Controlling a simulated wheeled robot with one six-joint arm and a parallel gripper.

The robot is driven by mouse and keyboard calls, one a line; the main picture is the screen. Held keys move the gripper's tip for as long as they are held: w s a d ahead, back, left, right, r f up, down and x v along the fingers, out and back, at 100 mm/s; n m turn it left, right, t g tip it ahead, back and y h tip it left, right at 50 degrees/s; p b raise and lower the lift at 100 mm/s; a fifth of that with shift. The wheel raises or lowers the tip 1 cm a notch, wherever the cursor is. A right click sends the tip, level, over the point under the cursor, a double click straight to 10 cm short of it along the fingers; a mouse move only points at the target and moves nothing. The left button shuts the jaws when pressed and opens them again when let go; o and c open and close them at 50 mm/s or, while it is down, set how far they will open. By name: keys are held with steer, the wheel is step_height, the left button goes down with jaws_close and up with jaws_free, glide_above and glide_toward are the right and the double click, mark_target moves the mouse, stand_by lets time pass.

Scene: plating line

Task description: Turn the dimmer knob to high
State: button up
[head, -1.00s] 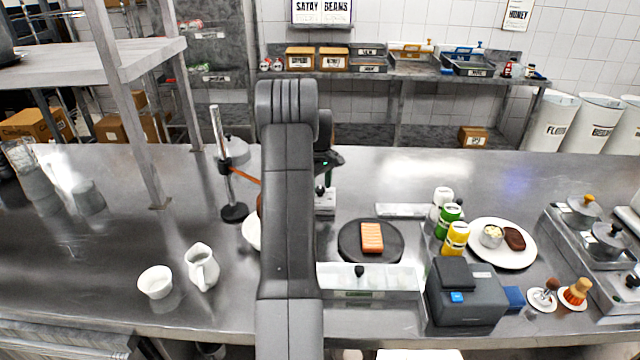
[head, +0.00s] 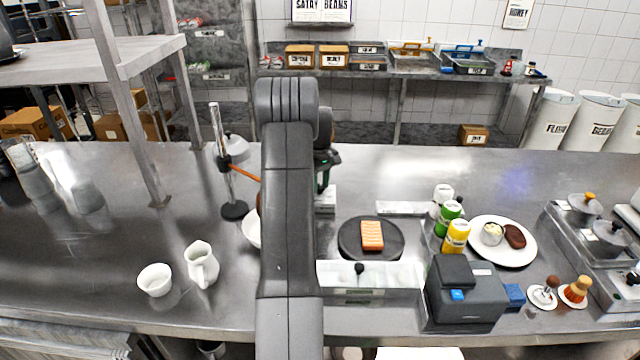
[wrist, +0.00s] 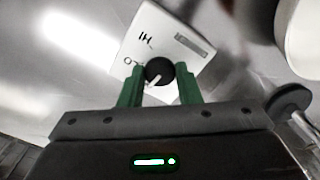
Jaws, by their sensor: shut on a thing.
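The dimmer is a pale box (head: 326,197) on the steel counter, partly hidden behind my arm in the head view. In the wrist view the dimmer's white face (wrist: 180,45) shows the markings HI and LO. Its round black knob (wrist: 159,70) has a white pointer line aimed to the lower left of the picture, away from the HI mark. My gripper (wrist: 160,78) has its green fingers shut on the knob, one on each side. In the head view my gripper (head: 325,180) points down at the box.
A lamp stand (head: 234,210) with an orange arm stands left of my arm. A white bowl (head: 251,229) is partly hidden by my arm. A dark round board (head: 350,246) with a salmon piece (head: 372,236) and several bottles are to the right.

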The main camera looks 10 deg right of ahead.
steer(key=m+b, duration=0.1)
steer(key=m, duration=1.2)
steer(key=shift+b, duration=0.35)
steer(key=m, duration=0.4)
steer(key=shift+r+m, duration=0.1)
steer(key=shift+m, duration=2.6)
steer(key=o, duration=1)
steer(key=shift+c, duration=0.2)
step_height(320, 180, up, 14)
steer(key=b, duration=0.1)
steer(key=shift+b, duration=0.35)
